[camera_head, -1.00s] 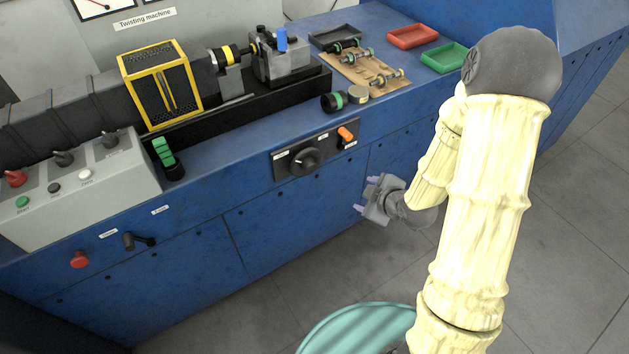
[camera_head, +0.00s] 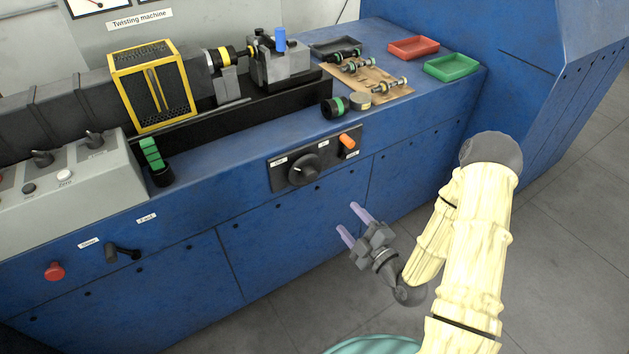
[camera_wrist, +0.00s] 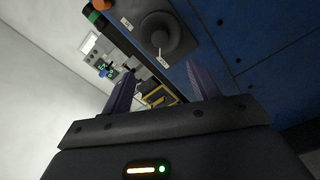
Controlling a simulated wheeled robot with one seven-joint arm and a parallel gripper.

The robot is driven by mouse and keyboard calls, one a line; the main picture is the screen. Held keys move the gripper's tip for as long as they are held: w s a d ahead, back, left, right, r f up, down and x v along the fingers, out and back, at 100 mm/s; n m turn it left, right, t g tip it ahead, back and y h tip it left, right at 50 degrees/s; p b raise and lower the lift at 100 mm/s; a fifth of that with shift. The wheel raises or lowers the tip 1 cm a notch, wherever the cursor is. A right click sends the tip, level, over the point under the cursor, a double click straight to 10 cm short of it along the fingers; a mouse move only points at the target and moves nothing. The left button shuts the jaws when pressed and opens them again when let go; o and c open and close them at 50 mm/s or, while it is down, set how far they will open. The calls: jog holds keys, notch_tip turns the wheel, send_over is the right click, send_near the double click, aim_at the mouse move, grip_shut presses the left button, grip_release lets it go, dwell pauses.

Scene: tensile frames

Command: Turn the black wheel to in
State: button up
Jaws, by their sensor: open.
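The black wheel (camera_head: 304,170) is a round knob on a dark panel (camera_head: 277,177) on the blue machine's front. Small white labels sit by it, too small to read surely. In the wrist view the wheel (camera_wrist: 163,36) is at the top centre, beyond my fingers; a pale mark on it points toward the label (camera_wrist: 163,62) below it. My gripper (camera_head: 348,219) is open and empty, in front of the blue front, below and right of the wheel and apart from it. Its two purple fingers also show in the wrist view (camera_wrist: 160,80).
An orange switch (camera_head: 347,141) sits right of the wheel on the same panel. A black lever (camera_head: 122,252) and a red button (camera_head: 54,271) are farther left. Red (camera_head: 413,47) and green (camera_head: 452,65) trays lie on the top. Floor is clear before the machine.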

jog(key=shift+w+f+b, duration=0.1)
jog(key=shift+w+b, duration=0.05)
jog(key=shift+b, duration=0.3)
jog(key=b, duration=0.6)
send_near(312, 178)
jog(key=x, duration=0.9)
jog(key=c, duration=1)
